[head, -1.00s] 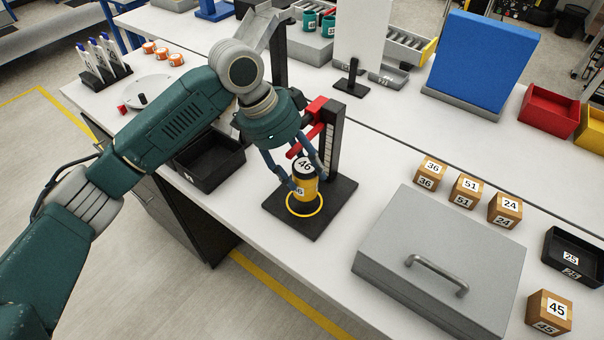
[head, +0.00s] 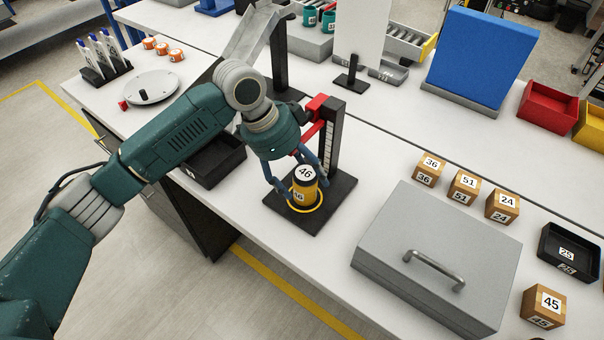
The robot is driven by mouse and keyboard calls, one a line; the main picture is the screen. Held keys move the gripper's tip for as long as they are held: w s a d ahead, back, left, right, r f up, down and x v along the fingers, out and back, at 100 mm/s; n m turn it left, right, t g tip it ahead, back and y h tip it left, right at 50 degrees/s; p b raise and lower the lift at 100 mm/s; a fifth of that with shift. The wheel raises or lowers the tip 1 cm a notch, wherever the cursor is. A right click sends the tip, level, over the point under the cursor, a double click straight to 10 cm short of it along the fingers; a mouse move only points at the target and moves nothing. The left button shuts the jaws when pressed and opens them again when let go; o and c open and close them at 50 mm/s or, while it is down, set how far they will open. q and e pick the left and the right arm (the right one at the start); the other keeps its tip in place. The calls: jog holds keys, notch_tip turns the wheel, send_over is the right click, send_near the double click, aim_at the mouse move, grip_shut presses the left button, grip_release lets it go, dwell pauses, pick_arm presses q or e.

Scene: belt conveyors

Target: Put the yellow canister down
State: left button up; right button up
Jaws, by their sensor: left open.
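The yellow canister (head: 304,192) has a black top with a white label reading 46. It stands upright on the black base plate (head: 327,215) of a stand, within a yellow ring (head: 292,208) on that plate. My left gripper (head: 292,190) is open, its blue-grey fingers pointing down around the canister's left and back sides. Whether a finger still touches the canister, I cannot tell. My right gripper is not in view.
The stand's black post (head: 332,130) with a red arm (head: 314,117) rises just behind the canister. A black bin (head: 213,160) is to its left. A grey case (head: 440,255) with a handle and several numbered boxes lie to the right.

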pick_arm(q)
jog(key=b+v, duration=0.2)
jog(key=v, duration=1)
jog(key=shift+s+r, duration=0.1)
